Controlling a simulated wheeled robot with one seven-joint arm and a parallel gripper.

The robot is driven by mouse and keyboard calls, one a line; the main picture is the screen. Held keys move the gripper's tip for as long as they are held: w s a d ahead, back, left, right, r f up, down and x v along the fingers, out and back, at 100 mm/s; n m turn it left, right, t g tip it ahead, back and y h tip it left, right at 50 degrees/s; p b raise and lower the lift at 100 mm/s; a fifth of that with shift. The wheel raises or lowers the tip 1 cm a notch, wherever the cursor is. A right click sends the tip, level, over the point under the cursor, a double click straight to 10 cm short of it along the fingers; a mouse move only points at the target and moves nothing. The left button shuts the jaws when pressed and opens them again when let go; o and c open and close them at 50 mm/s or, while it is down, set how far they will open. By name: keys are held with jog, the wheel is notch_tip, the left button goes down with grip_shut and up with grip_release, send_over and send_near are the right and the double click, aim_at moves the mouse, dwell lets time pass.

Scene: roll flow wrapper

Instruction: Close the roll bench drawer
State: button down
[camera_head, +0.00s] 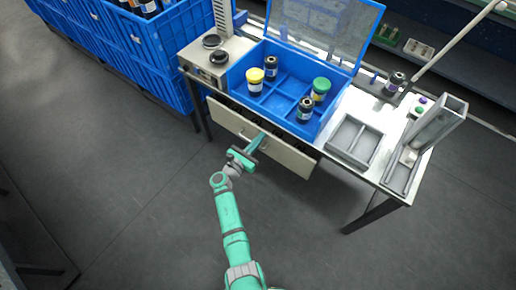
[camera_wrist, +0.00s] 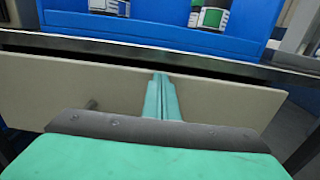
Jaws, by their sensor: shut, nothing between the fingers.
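The roll bench drawer has a cream front panel (camera_head: 290,157) below the front edge of the bench. It stands a little open, with a dark gap along its top edge. In the wrist view the panel (camera_wrist: 230,100) spans the picture, with the gap between it and the bench edge. My gripper (camera_head: 262,136) is shut and empty, pointing at the middle of the panel. Its fingertips (camera_wrist: 162,78) overlap the panel's upper part; I cannot tell whether they touch it.
On the bench a blue open-lidded bin (camera_head: 281,128) holds several jars. A grey tray (camera_head: 373,164) stands to its right, a scale-like device (camera_head: 203,72) to its left. Blue crates (camera_head: 158,60) stand at the left. The floor (camera_head: 140,190) before the bench is clear.

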aim_at(266, 132)
jog(key=x, duration=0.4)
jog(key=shift+r, duration=0.15)
jog(key=shift+d, duration=0.25)
jog(key=v, duration=1.5)
jog(key=shift+a, duration=0.3)
